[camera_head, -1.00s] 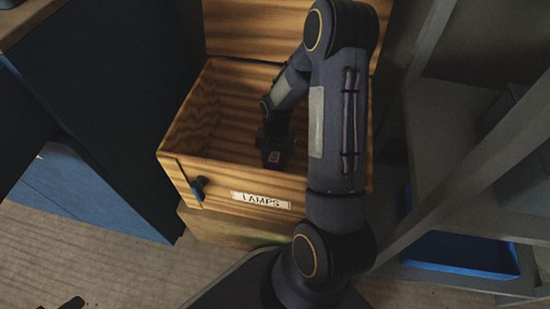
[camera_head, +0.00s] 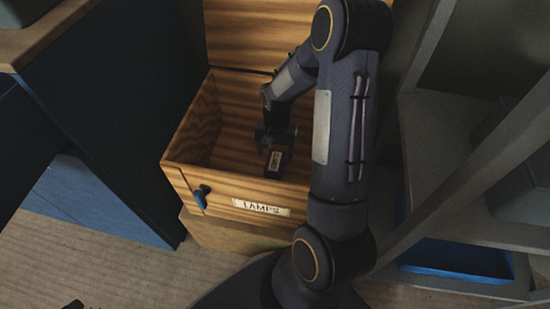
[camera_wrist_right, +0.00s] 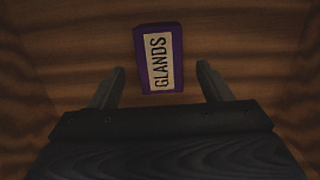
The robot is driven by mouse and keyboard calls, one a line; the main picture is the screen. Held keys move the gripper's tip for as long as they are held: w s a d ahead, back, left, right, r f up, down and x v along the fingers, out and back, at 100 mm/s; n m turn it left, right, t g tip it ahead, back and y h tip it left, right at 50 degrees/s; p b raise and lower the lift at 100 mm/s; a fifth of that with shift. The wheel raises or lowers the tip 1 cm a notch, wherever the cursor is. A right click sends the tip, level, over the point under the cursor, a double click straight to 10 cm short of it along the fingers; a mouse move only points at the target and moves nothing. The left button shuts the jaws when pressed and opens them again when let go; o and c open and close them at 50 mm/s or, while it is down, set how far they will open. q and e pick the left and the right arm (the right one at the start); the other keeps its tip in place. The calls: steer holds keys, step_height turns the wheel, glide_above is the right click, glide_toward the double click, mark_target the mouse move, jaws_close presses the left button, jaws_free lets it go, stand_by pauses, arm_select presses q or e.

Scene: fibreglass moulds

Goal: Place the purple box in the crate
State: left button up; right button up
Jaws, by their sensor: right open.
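The purple box (camera_head: 275,165), with a pale label reading GLANDS, is inside the wooden crate (camera_head: 215,180), whose front is labelled LAMPS. The box also shows in the right wrist view (camera_wrist_right: 145,60). My right gripper (camera_head: 272,145) reaches down into the crate just behind the box. In the right wrist view its fingers (camera_wrist_right: 160,85) are apart and empty, and the box lies beyond the fingertips with a gap to each finger. A small dark shape at the lower left edge of the head view may be my left gripper; its state is hidden.
The crate's lid (camera_head: 265,35) stands open at the back. A blue latch (camera_head: 201,197) is on its front. A dark blue cabinet (camera_head: 110,110) stands on the left. A grey shelf frame (camera_head: 450,160) with a blue tray (camera_head: 457,258) stands on the right.

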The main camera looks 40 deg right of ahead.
mark_target(276, 158)
steer(key=r, duration=0.1)
steer(key=r+p, duration=0.1)
steer(key=r, duration=0.3)
steer(key=shift+w+d+r, duration=0.2)
steer(key=shift+d+r, duration=0.05)
